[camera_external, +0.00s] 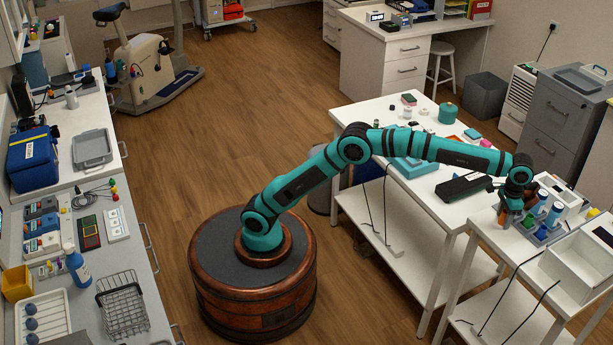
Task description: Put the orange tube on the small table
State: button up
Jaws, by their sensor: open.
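My gripper (508,216) points down at the right, above a rack (541,236) of tubes with coloured caps. It is open; its fingers look brownish orange. I cannot clearly make out an orange tube: one may be between or behind the fingers, where the view is small and blocked. Blue-capped tubes (553,214) stand upright in the rack, just right of the gripper. The rack is on a white table (492,237) at the lower right. A longer white table (425,195) is to its left. I cannot tell for sure which table is the small one.
A black device (463,188) and a teal case (412,167) lie on the longer table, beneath my arm. A white open box (583,262) sits right of the rack. Cables hang at the tables' sides. The wooden floor left of the tables is largely clear.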

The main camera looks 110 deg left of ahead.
notch_tip(320, 180, up, 12)
jog(key=shift+r, duration=0.15)
dwell(0.4)
jog(key=s+r+m+t, duration=0.1)
jog(key=s+r+t, duration=0.3)
jog(key=s+r, duration=0.8)
jog(key=s+r+m+t, duration=0.1)
jog(key=s+r+t, duration=0.15)
jog(key=s, duration=0.55)
jog(key=s+r+t, duration=0.2)
jog(key=s+r, duration=0.2)
jog(key=s, duration=0.4)
jog(key=s+f+t, duration=0.3)
jog(key=s, duration=0.8)
jog(key=s+a+f+m+t, duration=0.1)
jog(key=s+f+t, duration=0.2)
jog(key=s, duration=0.9)
jog(key=s+f+m+t, duration=0.1)
jog(key=s+f+t, duration=0.2)
jog(key=s, duration=0.8)
jog(key=shift+s+a+f, duration=0.2)
jog(key=shift+s+f, duration=0.1)
jog(key=shift+f, duration=0.35)
